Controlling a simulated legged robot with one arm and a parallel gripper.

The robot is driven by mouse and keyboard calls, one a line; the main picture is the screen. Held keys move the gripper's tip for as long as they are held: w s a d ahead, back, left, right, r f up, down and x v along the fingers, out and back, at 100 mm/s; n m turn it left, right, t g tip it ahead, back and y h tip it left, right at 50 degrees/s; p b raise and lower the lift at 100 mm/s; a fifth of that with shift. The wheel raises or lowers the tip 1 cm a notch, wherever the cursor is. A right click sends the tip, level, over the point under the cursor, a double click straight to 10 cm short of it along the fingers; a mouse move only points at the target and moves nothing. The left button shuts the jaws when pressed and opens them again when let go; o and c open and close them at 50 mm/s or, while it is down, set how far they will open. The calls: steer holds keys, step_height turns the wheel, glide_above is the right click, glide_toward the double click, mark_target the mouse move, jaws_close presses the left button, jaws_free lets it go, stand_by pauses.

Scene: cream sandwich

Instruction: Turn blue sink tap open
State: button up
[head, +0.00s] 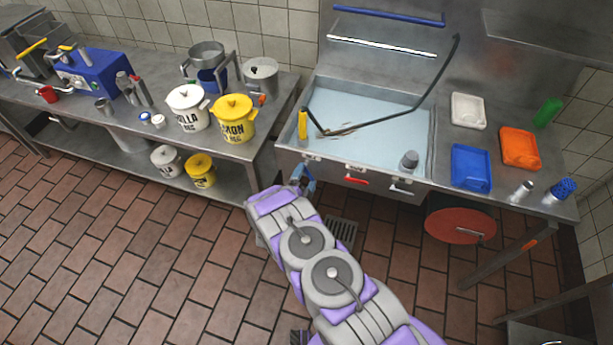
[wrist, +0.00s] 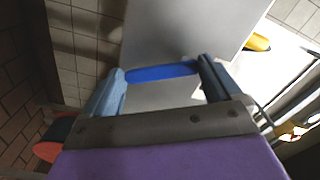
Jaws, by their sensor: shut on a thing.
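The blue sink tap (wrist: 162,72) shows in the wrist view as a blue bar spanning the space between my two fingertips. My gripper (wrist: 160,78) is shut on it, with one finger at each end of the bar. In the head view my gripper (head: 304,177) is at the front face of the steel sink (head: 284,146), near its left corner. The blue tap cannot be made out apart from my fingers there. A red tap handle (head: 356,180) and a grey-white handle (head: 402,190) are on the sink front, to the right of my gripper.
The basin holds pale water, a long dark spout and a yellow object (head: 303,124). Blue (head: 471,167), orange (head: 520,147) and white (head: 468,110) containers stand on the right counter. White (head: 187,108) and yellow (head: 233,118) pots stand on the left counter.

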steer(key=shift+w+a+f+m+p, duration=0.1)
steer(key=shift+a+m+p, duration=0.1)
steer(key=shift+m+p, duration=0.7)
steer(key=shift+w+a+f+m+p, duration=0.1)
steer(key=shift+a+m+p, duration=0.1)
steer(key=shift+m+p, duration=0.75)
steer(key=shift+a+f+m+p, duration=0.1)
steer(key=shift+a+m+p, duration=0.1)
steer(key=shift+m+p, duration=0.7)
steer(key=o, duration=1.2)
steer(key=shift+s+a, duration=0.1)
steer(key=p+v, duration=0.1)
steer(key=v, duration=1.6)
steer(key=shift+a+p, duration=0.1)
steer(key=shift+p, duration=0.25)
